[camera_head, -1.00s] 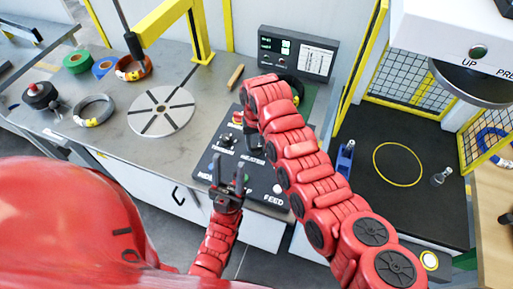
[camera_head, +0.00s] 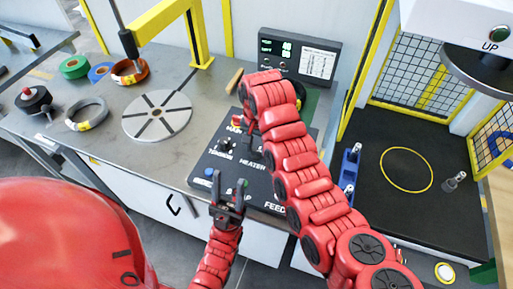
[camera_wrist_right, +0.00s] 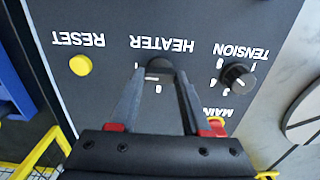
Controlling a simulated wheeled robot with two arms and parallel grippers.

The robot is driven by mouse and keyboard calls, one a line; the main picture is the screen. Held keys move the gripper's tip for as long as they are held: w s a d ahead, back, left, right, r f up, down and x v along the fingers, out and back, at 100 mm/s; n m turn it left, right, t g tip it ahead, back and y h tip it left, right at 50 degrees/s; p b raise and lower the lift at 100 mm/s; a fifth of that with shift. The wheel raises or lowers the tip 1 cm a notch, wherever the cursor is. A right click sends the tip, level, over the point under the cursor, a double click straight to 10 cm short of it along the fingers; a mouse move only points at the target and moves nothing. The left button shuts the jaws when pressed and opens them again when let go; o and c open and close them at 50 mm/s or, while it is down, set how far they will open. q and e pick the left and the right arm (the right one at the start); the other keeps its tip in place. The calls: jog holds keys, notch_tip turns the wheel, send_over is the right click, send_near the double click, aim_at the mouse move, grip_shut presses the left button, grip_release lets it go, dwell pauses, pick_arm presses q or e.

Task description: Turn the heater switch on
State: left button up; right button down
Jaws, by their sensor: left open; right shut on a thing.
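The black control panel (camera_head: 203,172) carries a tension knob, a heater switch, a main switch and several buttons. In the right wrist view the heater switch (camera_wrist_right: 159,69) is a dark round knob between the HEATER label and the panel marks. My right gripper (camera_wrist_right: 160,80) is closed on it, the fingertips at its two sides. In the head view my right gripper (camera_head: 250,150) is at the panel, mostly hidden by my right arm. My left gripper (camera_head: 229,188) is open and empty, over the panel's front edge.
A slotted round plate (camera_head: 157,116) and a grey coil (camera_head: 87,114) lie on the bench left of the panel. A display box (camera_head: 299,57) stands behind. A yellow reset button (camera_wrist_right: 80,65) and the tension knob (camera_wrist_right: 237,77) flank the heater switch.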

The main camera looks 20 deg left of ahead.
aim_at(256, 150)
jog(key=shift+c, duration=1.8)
grip_release()
jog(key=shift+r, duration=0.45)
notch_tip(256, 150, up, 5)
jog(key=shift+w+d+f+p, duration=0.1)
jog(key=shift+w+d+p, duration=0.05)
jog(key=shift+p, duration=0.45)
notch_tip(256, 150, up, 12)
jog(key=b, duration=0.1)
jog(key=shift+f+b, duration=0.15)
jog(key=shift+b, duration=0.15)
